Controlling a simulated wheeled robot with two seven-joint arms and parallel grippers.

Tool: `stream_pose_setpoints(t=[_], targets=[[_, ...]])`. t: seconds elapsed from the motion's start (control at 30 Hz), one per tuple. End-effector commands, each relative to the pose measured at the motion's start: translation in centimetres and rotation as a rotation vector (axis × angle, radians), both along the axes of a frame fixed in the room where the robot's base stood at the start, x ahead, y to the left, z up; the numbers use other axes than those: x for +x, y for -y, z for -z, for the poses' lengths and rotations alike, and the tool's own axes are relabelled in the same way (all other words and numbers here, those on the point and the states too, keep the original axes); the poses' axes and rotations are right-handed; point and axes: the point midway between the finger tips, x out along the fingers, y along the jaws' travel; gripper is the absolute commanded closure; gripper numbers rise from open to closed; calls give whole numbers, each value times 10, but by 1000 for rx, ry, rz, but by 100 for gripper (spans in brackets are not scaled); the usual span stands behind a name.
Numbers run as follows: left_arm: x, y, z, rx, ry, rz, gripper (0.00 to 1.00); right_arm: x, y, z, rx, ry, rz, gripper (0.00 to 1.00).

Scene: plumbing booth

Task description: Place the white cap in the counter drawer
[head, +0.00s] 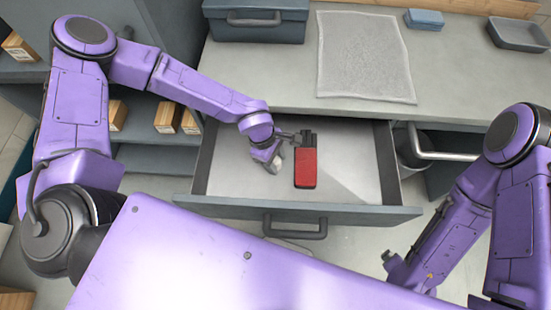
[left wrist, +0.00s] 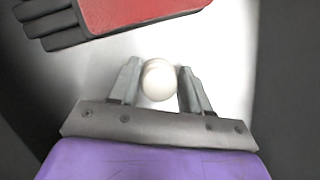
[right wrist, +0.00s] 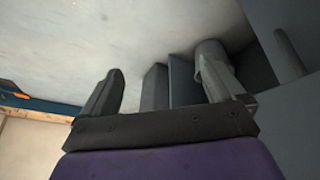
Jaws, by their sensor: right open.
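The white cap (left wrist: 158,80) is a small, round, pale piece between the fingertips of my left gripper (left wrist: 160,87). The fingers are closed in on it from both sides. In the head view, my left gripper (head: 268,160) is inside the open counter drawer (head: 232,180), left of its middle. The cap is hard to make out there, and I cannot tell whether it touches the drawer floor. My right gripper (right wrist: 165,88) is open and empty in the right wrist view.
A red tool with a dark end (head: 306,168) lies in the drawer just right of my left gripper. The drawer's right side is bare. On the counter are a grey mat (head: 365,57), a toolbox (head: 258,22), a blue block (head: 424,19) and a tray (head: 520,33).

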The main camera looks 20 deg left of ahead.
Motion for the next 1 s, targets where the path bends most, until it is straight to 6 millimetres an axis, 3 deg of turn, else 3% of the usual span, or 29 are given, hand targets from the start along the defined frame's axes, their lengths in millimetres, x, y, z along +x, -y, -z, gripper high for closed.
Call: stream_pose_setpoints(t=[0.4, 0.8, 1.0], targets=[[1, -1, -7, 1, 2, -2, 31, 0, 0, -1, 0, 0, 0, 4], [4, -28, -95, -1, 3, -3, 31, 0, 0, -4, 0, 0, 0, 4], [4, -35, -116, 0, 0, 0, 31, 0, 0, -5, 0, 0, 0, 4]])
